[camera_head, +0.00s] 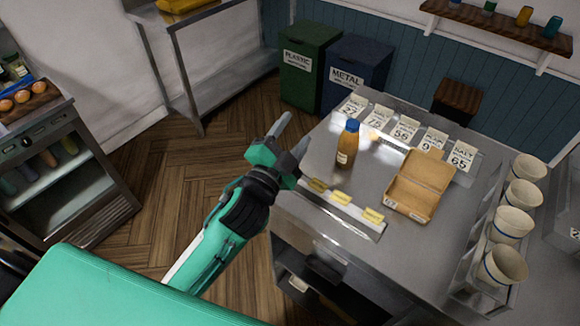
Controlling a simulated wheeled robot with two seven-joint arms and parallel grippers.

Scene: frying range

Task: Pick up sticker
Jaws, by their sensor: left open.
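My right gripper is not in view.
Several cups (511,222) line the right side. Green (308,65) and blue (353,75) bins stand behind. Wooden floor (175,200) is clear on the left.

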